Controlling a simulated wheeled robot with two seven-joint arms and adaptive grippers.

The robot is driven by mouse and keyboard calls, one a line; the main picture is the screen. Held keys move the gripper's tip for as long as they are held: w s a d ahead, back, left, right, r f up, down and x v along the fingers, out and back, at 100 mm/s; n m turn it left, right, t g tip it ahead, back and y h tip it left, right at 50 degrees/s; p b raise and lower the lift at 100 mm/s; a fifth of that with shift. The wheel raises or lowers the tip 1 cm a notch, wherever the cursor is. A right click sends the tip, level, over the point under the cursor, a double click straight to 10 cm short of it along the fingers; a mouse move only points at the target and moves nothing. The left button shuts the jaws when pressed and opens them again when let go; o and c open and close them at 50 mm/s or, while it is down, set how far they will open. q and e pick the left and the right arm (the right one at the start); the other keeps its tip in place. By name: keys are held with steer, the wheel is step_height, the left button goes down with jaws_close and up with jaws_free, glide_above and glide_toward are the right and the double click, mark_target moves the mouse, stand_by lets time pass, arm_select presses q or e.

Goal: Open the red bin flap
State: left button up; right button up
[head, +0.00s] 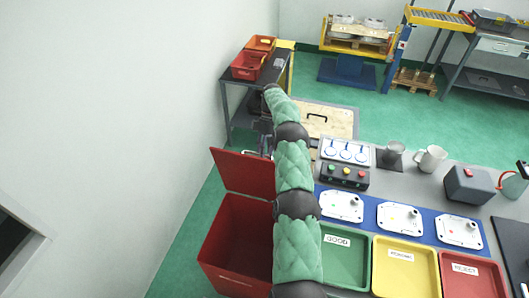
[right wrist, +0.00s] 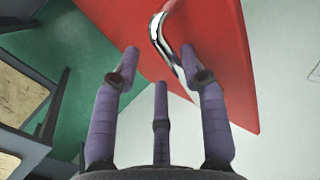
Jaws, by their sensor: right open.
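The red bin (head: 236,240) stands at the left of the bench with its inside showing. Its red flap (head: 243,172) is raised and stands up, leaning back, at the bin's far edge. In the right wrist view the flap (right wrist: 215,50) fills the upper right, with a bent chrome handle (right wrist: 158,38) on it. My right gripper (head: 262,127) is beyond the flap, partly hidden by my arm. In the right wrist view its purple fingers (right wrist: 160,58) are spread and empty, with the handle just beyond the tips; contact is unclear. My left gripper is out of view.
Green, yellow and red trays (head: 404,266) line the bench right of my arm. Castings lie on a blue mat (head: 371,222), with a button box (head: 343,176) behind. A dark shelf with red bins (head: 248,65) stands behind the flap. A white wall closes the left.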

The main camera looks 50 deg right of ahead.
step_height(320, 180, up, 9)
steer(key=shift+r, duration=0.15)
steer(key=shift+d, duration=0.1)
stand_by(0.6)
